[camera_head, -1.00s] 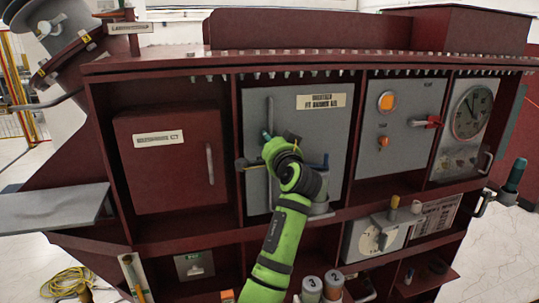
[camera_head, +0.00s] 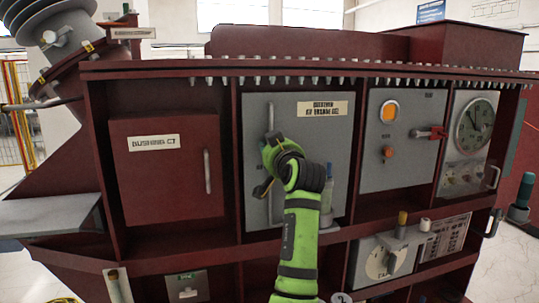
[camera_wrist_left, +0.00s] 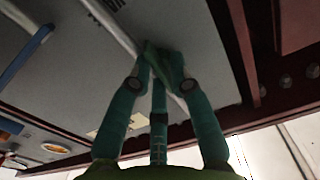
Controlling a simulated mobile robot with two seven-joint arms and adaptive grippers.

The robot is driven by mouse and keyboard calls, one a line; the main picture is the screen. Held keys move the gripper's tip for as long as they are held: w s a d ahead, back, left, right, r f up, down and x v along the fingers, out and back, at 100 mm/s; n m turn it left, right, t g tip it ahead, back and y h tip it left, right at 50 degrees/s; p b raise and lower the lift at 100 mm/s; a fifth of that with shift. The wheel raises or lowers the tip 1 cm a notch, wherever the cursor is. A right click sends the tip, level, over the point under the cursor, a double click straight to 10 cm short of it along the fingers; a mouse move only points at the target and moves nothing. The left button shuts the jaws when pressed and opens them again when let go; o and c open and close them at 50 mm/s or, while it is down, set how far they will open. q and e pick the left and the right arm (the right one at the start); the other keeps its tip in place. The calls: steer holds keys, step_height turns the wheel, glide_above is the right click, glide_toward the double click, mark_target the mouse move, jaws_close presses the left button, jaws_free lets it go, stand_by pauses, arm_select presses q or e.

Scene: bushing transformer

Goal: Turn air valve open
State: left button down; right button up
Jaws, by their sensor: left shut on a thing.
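My left arm reaches up to the grey panel (camera_head: 340,110) in the middle bay. My left gripper (camera_head: 264,168) is at the upright grey bar (camera_head: 270,120) on this panel. In the left wrist view the green fingers (camera_wrist_left: 160,65) are closed together over a pale bar (camera_wrist_left: 112,25) that runs along the grey panel. The contact itself is partly hidden by the fingers. A red lever (camera_head: 432,132) sits level on the grey panel to the right, apart from the gripper. I cannot tell which part is the air valve. My right gripper is not in view.
A dark red door (camera_head: 165,180) with a handle is left of the gripper. A bottle-like part with a blue top (camera_head: 328,185) stands close right of my wrist. A round gauge (camera_head: 474,124) is at the far right. Dark red dividers frame the bays.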

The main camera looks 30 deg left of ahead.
arm_select(q)
steer(key=shift+w+d+f+n+b, duration=0.1)
steer(key=shift+f+n+b, duration=0.2)
steer(key=shift+n, duration=0.3)
steer(key=shift+r, duration=0.2)
steer(key=c, duration=1.3)
jaws_free()
steer(key=shift+w, duration=0.15)
steer(key=v, duration=0.7)
steer(key=shift+d, duration=0.25)
